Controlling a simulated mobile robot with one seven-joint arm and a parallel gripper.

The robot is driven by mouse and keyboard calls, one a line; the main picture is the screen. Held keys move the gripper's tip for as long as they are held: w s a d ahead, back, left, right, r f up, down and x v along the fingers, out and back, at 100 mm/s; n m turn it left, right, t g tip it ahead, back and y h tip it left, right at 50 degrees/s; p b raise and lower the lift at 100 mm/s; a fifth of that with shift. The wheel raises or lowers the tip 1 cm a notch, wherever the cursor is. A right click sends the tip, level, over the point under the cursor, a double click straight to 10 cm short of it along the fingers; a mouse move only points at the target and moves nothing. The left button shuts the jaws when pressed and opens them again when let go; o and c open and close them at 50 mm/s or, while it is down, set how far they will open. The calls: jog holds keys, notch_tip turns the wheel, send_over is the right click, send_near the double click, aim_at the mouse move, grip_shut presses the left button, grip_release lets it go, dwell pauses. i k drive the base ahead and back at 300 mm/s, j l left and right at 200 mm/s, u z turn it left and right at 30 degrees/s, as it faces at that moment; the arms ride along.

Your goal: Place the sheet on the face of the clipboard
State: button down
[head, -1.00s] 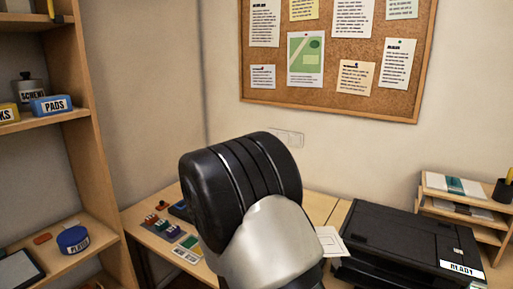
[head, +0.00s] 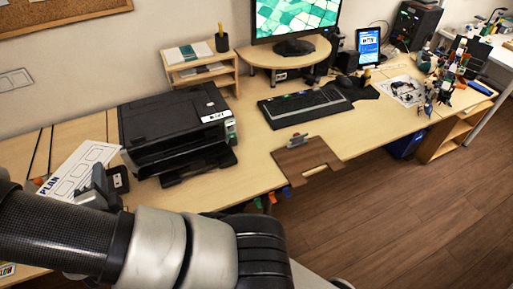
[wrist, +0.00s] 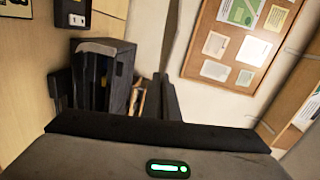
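The white sheet (head: 88,160), headed PLAN and printed with boxes, is at the far left of the head view, just left of the printer. My gripper (head: 98,182) is at the sheet's right edge and seems shut on it. In the wrist view my fingers (wrist: 167,97) are together near the middle, with a pale thin strip beyond them that may be the sheet edge-on. The brown clipboard (head: 306,158) lies flat on the desk's front edge, with its metal clip at the back. Its face is bare. My gripper is well left of it, past the printer.
The black printer (head: 178,125) stands between my gripper and the clipboard. A small black device (head: 118,179) is beside the gripper. The keyboard (head: 308,104) and monitor stand (head: 284,50) are behind the clipboard. Bare desk surrounds the clipboard's sides.

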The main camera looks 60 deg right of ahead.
aim_at(308, 161)
jog(key=k+l, duration=0.1)
jog(key=k, duration=0.6)
jog(key=k+z, duration=0.2)
jog(key=z, duration=0.3)
jog(key=k+l+z, duration=0.15)
jog(key=z, duration=1)
